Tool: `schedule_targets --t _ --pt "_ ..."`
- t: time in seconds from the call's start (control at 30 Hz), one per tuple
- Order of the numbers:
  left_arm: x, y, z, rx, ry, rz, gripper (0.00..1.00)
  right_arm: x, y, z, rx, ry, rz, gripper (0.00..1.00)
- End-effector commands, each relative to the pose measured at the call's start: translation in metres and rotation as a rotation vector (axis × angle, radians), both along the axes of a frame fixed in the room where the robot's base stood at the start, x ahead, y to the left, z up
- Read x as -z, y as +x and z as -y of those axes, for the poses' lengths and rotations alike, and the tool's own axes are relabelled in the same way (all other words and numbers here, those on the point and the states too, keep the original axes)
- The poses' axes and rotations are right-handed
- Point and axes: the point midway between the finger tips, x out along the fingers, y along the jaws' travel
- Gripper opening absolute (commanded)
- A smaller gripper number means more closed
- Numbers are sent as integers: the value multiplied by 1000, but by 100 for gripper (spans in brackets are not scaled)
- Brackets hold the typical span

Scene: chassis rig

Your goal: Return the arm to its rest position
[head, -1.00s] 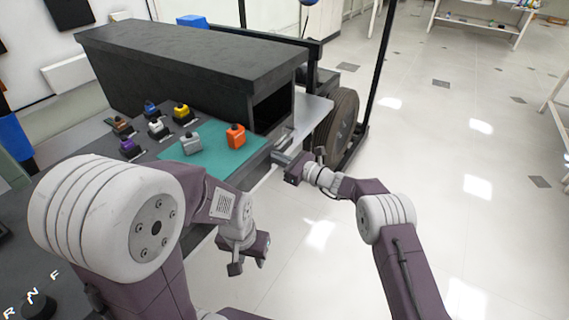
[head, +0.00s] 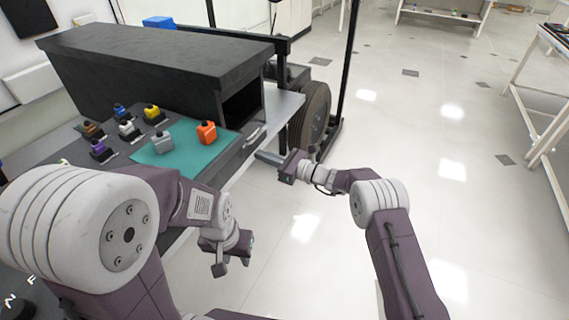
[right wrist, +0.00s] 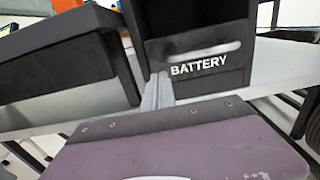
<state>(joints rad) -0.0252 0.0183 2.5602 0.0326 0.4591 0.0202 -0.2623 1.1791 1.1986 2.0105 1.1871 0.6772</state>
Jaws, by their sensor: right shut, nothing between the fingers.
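My right gripper (head: 267,157) is shut and empty. In the head view it is at the right end of the bench, just in front of the dark drawer front with a handle (head: 254,138). In the right wrist view its closed fingers (right wrist: 158,90) point at the front marked BATTERY (right wrist: 198,66), below its handle slot; whether they touch it I cannot tell. My left gripper (head: 232,256) is lower in the head view, pointing down over the floor beside the bench, with its fingers apart and nothing seen between them.
A teal mat (head: 175,150) on the bench carries an orange block (head: 207,132) and a grey block (head: 162,142). Several coloured blocks stand left of it. A long dark housing (head: 150,60) lies behind, with a dark wheel (head: 312,115) at its right. The floor (head: 420,150) at right is open.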

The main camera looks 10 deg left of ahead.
Motion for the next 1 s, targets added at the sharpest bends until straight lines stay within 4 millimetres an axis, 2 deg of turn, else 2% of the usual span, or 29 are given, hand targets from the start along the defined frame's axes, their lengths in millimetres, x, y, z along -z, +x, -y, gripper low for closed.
schedule_targets --t 0.03,0.1,0.3,0.7,0.77,0.87,0.9,0.97,1.0 --pt "-9 0 0 0 0 0 36 -4 -3 13 4 -2 -5 0" --pt "-14 0 0 0 0 0 36 -4 -8 30 5 -2 -5 0" --pt "-21 0 0 0 0 0 36 0 -19 62 2 -3 -2 0" --pt "-21 0 0 0 0 0 36 0 -21 70 2 -1 1 0" --pt "-22 0 0 0 0 0 36 -12 -18 72 6 1 22 0" --pt "-22 0 0 0 0 0 36 -63 -11 77 18 11 110 0" --pt "-22 0 0 0 0 0 36 -92 -15 81 15 7 149 0" --pt "-22 0 0 0 0 0 36 -118 -39 84 -33 -57 191 0" --pt "-21 0 0 0 0 0 36 -121 -61 87 -78 -137 211 0"
